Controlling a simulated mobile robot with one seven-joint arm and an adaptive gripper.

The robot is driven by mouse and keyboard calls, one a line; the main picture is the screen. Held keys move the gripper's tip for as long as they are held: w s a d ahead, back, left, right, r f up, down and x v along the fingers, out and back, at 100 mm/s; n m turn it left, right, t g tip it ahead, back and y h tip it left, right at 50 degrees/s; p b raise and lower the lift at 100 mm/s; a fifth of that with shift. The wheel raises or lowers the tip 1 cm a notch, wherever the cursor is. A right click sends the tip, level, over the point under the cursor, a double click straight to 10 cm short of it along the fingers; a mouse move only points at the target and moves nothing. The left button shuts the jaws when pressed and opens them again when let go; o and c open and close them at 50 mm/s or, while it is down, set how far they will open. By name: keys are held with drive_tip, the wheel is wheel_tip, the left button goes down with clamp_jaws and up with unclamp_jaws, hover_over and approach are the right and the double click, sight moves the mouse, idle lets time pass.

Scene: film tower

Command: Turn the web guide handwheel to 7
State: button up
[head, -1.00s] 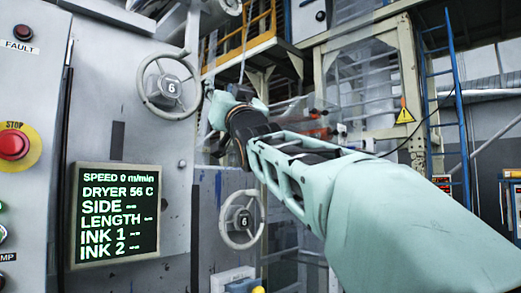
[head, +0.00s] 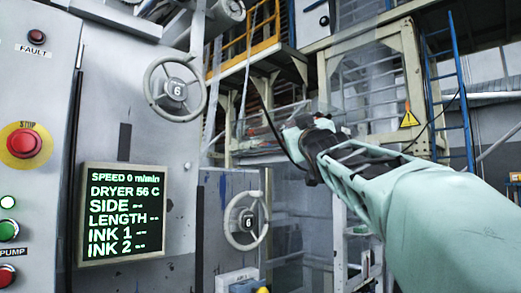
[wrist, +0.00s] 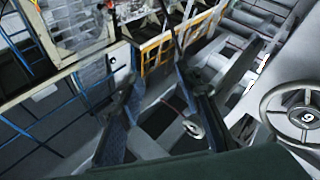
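A lower handwheel (head: 245,222), also showing 6, sits on the panel further right. Their small labels are not readable, so I cannot tell which is the web guide one. My gripper (head: 298,132) is right of the upper wheel, apart from both wheels. In the wrist view, two dark fingers stand apart with nothing between them (wrist: 168,110). A handwheel (wrist: 304,117) shows at the right edge there, its number upside down, clear of the fingers.
A display (head: 123,215) reads speed 0, dryer 56 C. Left of it is a control panel with a red stop button (head: 25,143) and a green button (head: 8,230). A blue ladder (head: 462,90) and yellow railing (head: 243,48) stand behind. Space around my gripper looks open.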

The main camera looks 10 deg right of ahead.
drive_tip(key=s+d+f+g+h, duration=0.2)
drive_tip(key=s+d+f+h, duration=0.1)
drive_tip(key=d, duration=0.8)
drive_tip(key=shift+d+f+g+h+b, duration=0.15)
drive_tip(key=shift+f+g+h+b, duration=0.25)
drive_tip(key=shift+f+h, duration=0.4)
drive_tip(key=shift+w, duration=0.1)
